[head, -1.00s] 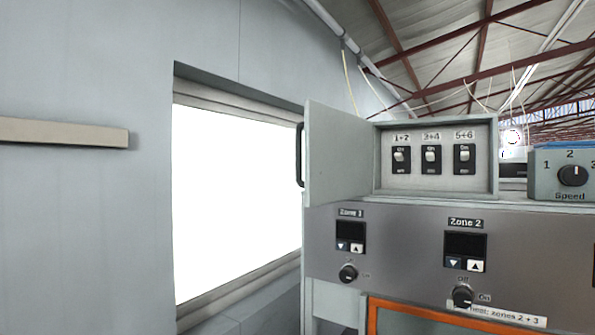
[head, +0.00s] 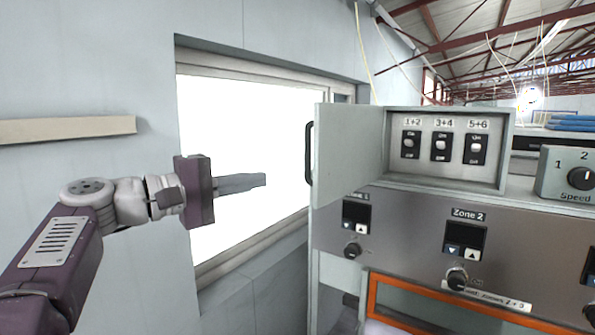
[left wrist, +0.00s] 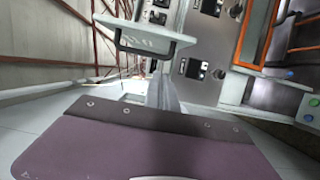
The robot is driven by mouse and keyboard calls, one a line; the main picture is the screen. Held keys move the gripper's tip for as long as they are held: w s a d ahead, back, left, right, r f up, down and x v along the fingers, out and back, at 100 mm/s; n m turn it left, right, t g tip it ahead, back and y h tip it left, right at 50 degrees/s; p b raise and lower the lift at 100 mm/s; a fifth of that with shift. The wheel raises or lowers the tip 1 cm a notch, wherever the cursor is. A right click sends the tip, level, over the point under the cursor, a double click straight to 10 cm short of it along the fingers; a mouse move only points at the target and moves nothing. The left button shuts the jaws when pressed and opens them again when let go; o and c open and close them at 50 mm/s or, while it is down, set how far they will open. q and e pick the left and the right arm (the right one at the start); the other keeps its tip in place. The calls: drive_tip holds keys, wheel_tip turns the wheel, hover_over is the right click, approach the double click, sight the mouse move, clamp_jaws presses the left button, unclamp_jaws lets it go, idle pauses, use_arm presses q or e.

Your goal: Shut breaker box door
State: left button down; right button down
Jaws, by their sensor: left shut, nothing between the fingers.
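The breaker box (head: 445,112) sits on top of the control panel, its grey door (head: 350,150) swung wide open to the left on its left side. The door has a dark handle (head: 309,153) at its left edge. Inside the box are three switches labelled 1+2, 3+4 and 5+6. My left gripper (head: 264,180) is shut and empty, to the left of the door handle and a little lower, pointing right. In the left wrist view, the gripper fingers (left wrist: 162,92) point toward the door (left wrist: 145,38) and its handle, apart from them in the picture. My right gripper is not in view.
The control panel (head: 400,218) below carries zone displays and knobs, with an orange-framed window (head: 440,305) beneath. A box with a speed knob (head: 582,180) stands at the right. A bright window and the wall (head: 90,80) lie behind my left arm.

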use_arm(q)
drive_tip(key=w+d+p, duration=0.1)
drive_tip(key=d+p, duration=0.2)
drive_tip(key=d, duration=0.5)
drive_tip(key=shift+w+d+p, duration=0.15)
drive_tip(key=shift+p, duration=0.2)
drive_tip(key=shift+w, duration=0.2)
